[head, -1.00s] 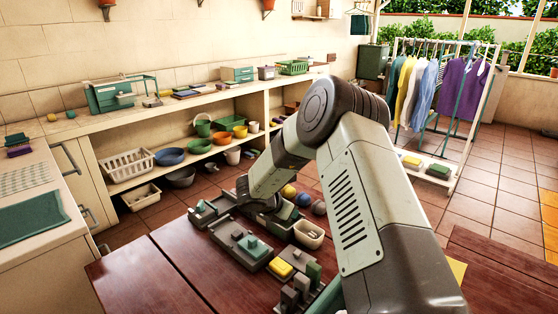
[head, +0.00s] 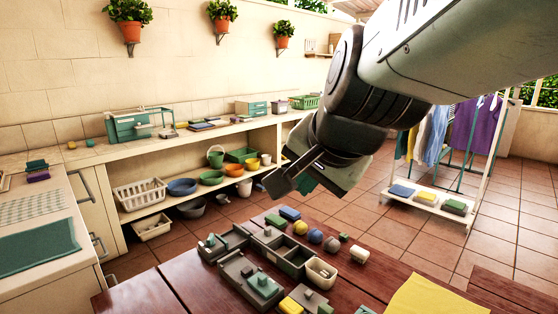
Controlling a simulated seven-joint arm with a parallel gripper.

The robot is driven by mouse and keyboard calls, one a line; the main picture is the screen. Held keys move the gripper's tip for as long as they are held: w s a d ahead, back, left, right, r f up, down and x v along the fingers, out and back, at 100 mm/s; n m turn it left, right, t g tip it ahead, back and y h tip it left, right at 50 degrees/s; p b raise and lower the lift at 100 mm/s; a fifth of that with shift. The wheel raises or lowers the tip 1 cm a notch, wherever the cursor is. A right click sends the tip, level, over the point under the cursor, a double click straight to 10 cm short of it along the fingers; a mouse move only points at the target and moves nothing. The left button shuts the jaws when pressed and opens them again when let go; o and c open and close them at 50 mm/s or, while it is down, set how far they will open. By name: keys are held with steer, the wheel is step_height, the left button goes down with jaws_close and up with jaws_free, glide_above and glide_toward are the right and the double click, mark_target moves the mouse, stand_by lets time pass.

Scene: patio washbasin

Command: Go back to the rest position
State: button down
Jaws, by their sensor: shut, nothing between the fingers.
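My gripper (head: 275,184) is shut and empty. It is raised in the air above the far edge of the wooden table (head: 172,286), in front of the shelf unit, and its fingers point down to the left. My arm comes in from the upper right and hides part of the clothes rack. Nothing touches the fingers.
Below the gripper, grey trays (head: 290,260), a cream bin (head: 321,272), a yellow ball (head: 300,227) and small blocks crowd the table. A yellow cloth (head: 435,296) lies at right. The clothes rack (head: 440,200) stands behind. The table's front left is bare.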

steer(key=s+d+f+n+g+h, duration=0.1)
steer(key=s+d+n, duration=0.2)
steer(key=s, duration=0.4)
steer(key=s+d+f+n+g+h, duration=0.1)
steer(key=s+d+n, duration=0.2)
steer(key=s, duration=0.4)
steer(key=shift+s+d+f+n, duration=0.35)
steer(key=shift+s+d+n, duration=0.05)
steer(key=shift+n, duration=0.2)
